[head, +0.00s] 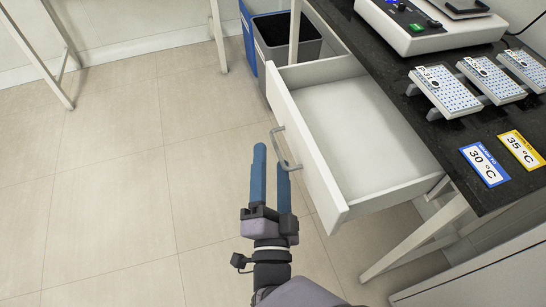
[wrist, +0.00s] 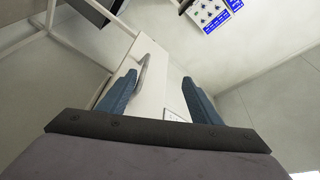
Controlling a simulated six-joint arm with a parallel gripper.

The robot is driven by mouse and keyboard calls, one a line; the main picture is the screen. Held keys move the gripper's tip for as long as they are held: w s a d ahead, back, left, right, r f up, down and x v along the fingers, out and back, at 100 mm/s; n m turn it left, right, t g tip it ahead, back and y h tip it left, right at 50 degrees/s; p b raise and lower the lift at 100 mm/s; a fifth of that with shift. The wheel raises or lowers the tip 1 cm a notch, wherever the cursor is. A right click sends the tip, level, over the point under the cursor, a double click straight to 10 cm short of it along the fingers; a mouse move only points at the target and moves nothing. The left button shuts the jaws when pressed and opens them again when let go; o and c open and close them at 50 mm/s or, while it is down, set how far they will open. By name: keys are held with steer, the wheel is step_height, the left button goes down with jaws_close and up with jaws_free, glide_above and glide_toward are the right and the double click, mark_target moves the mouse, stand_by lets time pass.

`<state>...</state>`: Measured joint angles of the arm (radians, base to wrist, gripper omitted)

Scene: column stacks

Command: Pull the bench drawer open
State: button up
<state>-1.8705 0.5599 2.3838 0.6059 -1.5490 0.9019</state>
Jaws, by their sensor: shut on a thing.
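The white bench drawer (head: 318,150) stands well out from under the black bench top, and its inside looks empty. Its front shows in the wrist view (wrist: 152,100). A grey bow handle (head: 285,150) sits on the drawer front; it also shows in the wrist view (wrist: 145,72), close to the left finger. My gripper (head: 271,158) has its two blue fingers at the handle and is shut on it. The fingers also show in the wrist view (wrist: 158,76). The exact contact between fingers and handle is partly hidden.
The black bench top (head: 420,145) holds a white device (head: 430,30), several white blocks on a rack (head: 446,92), a blue label (head: 484,165) and a yellow label (head: 521,149). A grey bin (head: 308,50) stands behind the drawer. The tiled floor at left is clear.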

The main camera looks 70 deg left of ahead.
mark_target(279, 150)
steer(key=f, duration=0.1)
steer(key=d+f+b, duration=0.1)
steer(key=w+f, duration=0.1)
steer(key=shift+d+t+y+b, duration=0.3)
steer(key=shift+t+y, duration=0.1)
steer(key=c, duration=0.5)
steer(key=shift+f+x, duration=0.15)
steer(key=shift+x, duration=1.65)
steer(key=shift+f+x, duration=0.1)
steer(key=shift+x, duration=1.75)
steer(key=shift+c, duration=0.5)
jaws_close()
steer(key=shift+f, duration=0.1)
